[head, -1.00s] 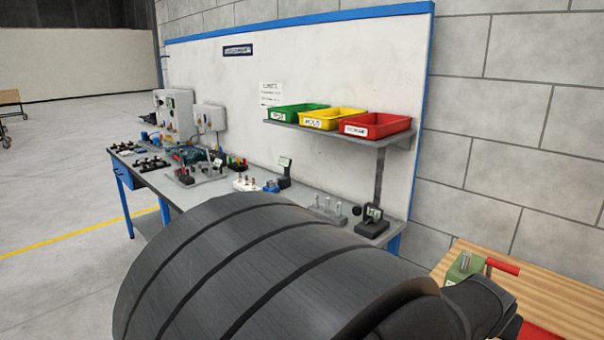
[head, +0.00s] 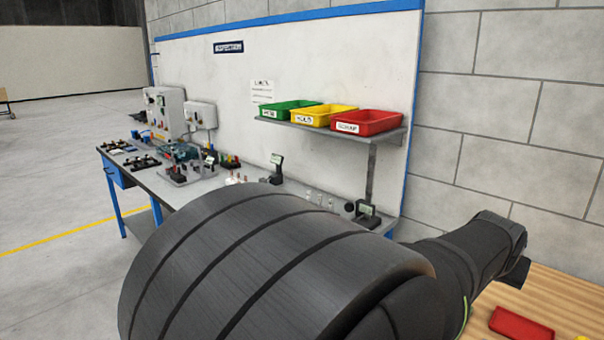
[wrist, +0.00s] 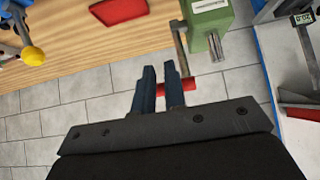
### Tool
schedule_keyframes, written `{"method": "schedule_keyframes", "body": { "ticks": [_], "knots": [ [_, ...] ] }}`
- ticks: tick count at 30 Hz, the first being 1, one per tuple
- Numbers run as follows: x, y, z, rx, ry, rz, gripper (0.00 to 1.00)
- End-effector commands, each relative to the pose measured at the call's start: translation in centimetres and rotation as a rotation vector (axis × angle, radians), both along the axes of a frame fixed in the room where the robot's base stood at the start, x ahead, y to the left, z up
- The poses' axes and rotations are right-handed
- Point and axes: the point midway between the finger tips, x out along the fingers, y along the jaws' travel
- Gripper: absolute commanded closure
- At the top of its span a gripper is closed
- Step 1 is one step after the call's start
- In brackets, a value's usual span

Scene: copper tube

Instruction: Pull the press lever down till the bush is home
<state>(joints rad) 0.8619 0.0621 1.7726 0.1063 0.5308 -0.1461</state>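The green press (wrist: 208,22) stands at the edge of the wooden bench in the wrist view. Its grey lever arm (wrist: 180,48) runs to a red handle (wrist: 184,87). My gripper (wrist: 159,66) is open, with a gap between its two dark fingers. The red handle lies across beyond the fingers. Part of it shows in the gap, and more shows to the right of the right finger, which covers some of it. I cannot tell whether they touch. In the head view the press and lever are hidden behind my arm. The bush cannot be made out.
A yellow ball-topped part (wrist: 33,55) is at the left there. A grey bench (head: 160,185) with devices stands along the wall, under a shelf of coloured trays.

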Motion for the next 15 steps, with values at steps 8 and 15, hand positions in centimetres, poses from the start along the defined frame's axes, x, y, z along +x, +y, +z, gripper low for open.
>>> {"method": "schedule_keyframes", "body": {
  "ticks": [8,15],
  "knots": [
    [0.5,0.5,-0.6,0.003,0.046,0.032,0.62],
    [2.8,3.9,-4.6,-0.011,0.474,0.257,0.62]
  ]
}}
